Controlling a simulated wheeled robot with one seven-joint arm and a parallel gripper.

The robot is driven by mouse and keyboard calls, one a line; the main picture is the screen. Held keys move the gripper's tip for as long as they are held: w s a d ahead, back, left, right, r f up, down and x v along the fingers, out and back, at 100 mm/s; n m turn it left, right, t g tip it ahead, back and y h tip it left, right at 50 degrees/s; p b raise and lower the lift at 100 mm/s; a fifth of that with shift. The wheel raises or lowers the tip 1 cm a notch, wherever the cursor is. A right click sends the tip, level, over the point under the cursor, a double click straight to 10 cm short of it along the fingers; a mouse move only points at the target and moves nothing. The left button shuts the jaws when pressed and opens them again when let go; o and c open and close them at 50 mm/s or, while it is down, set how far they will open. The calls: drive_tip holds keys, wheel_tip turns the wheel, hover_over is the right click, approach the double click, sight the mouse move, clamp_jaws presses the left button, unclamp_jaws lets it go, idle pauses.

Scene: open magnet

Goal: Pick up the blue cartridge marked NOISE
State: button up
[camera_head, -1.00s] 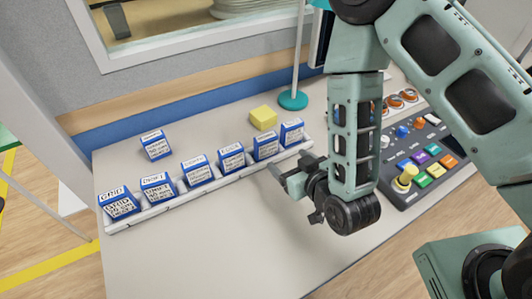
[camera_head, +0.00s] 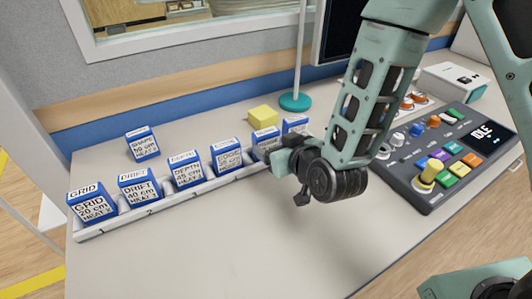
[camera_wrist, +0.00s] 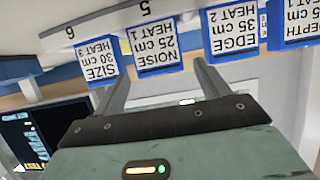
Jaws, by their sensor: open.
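The blue cartridge marked NOISE, with a white label, stands in a slot of the white rack (camera_head: 160,206). In the wrist view the NOISE cartridge (camera_wrist: 155,48) appears upside down, between and beyond my two fingertips. In the head view the NOISE cartridge (camera_head: 265,139) is partly hidden by my gripper (camera_head: 281,158). My gripper (camera_wrist: 160,77) is open and empty, its fingers pointing at the rack with a gap between them. No contact with the cartridge is visible.
The SIZE cartridge (camera_wrist: 98,66) and the EDGE cartridge (camera_wrist: 234,29) flank NOISE closely. More blue cartridges fill the rack leftward; SHAPE (camera_head: 142,144) stands behind it. A yellow block (camera_head: 263,116) and a green-based pole (camera_head: 295,101) are behind. A control panel (camera_head: 440,160) lies right.

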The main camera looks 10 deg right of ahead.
sight(269, 140)
drive_tip(key=shift+p+x, duration=0.45)
drive_tip(key=shift+x, duration=2.9)
drive_tip(key=shift+d+r, duration=0.1)
drive_tip(key=c, duration=0.8)
